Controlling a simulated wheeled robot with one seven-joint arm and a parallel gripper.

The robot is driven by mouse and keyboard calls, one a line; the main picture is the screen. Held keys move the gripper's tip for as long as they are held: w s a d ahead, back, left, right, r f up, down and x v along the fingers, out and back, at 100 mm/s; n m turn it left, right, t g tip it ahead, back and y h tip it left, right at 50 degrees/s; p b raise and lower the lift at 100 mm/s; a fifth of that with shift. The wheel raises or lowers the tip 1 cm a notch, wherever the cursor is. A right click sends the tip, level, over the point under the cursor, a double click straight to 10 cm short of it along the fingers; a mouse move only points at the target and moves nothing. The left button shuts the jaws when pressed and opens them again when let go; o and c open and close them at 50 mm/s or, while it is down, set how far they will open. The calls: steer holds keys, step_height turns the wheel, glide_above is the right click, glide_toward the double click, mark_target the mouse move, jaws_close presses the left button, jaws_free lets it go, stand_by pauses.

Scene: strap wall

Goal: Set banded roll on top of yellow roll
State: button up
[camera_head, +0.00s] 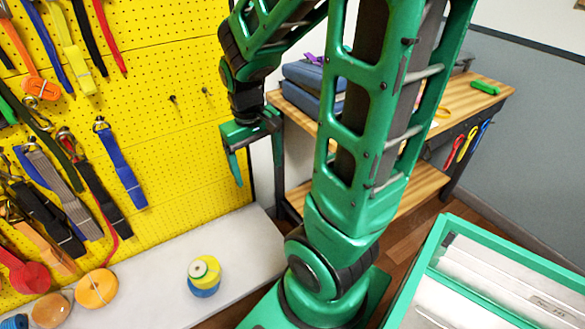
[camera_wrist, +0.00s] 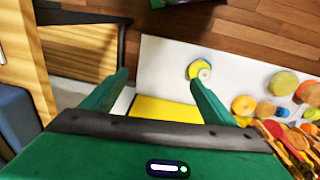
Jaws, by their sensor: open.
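A stack of rolls stands on the pale bench top in the head view, with a blue roll (camera_head: 204,291) at the bottom and a yellow roll (camera_head: 211,275) above it. A small pale disc with a green edge (camera_head: 198,269) shows on top; I cannot tell whether it is the banded roll or a core. The wrist view shows the stack from above as a yellow ring (camera_wrist: 194,68) around a pale centre. My gripper (camera_head: 256,158) is open and empty, high above and apart from the stack. Its two fingers (camera_wrist: 158,78) show in the wrist view.
An orange roll (camera_head: 97,288) and a tan roll (camera_head: 50,310) sit on the bench (camera_head: 245,235) to the left. Straps hang on the yellow pegboard (camera_head: 170,60). A wooden workbench (camera_head: 480,102) stands behind my arm. The bench around the stack is clear.

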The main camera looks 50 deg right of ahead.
steer(key=s+r+m+y, duration=0.1)
steer(key=s+r+m, duration=0.2)
steer(key=s, duration=0.9)
step_height(320, 180, up, 3)
steer(key=shift+s+f, duration=0.1)
steer(key=shift+s, duration=0.1)
steer(key=shift+w, duration=0.1)
stand_by(0.3)
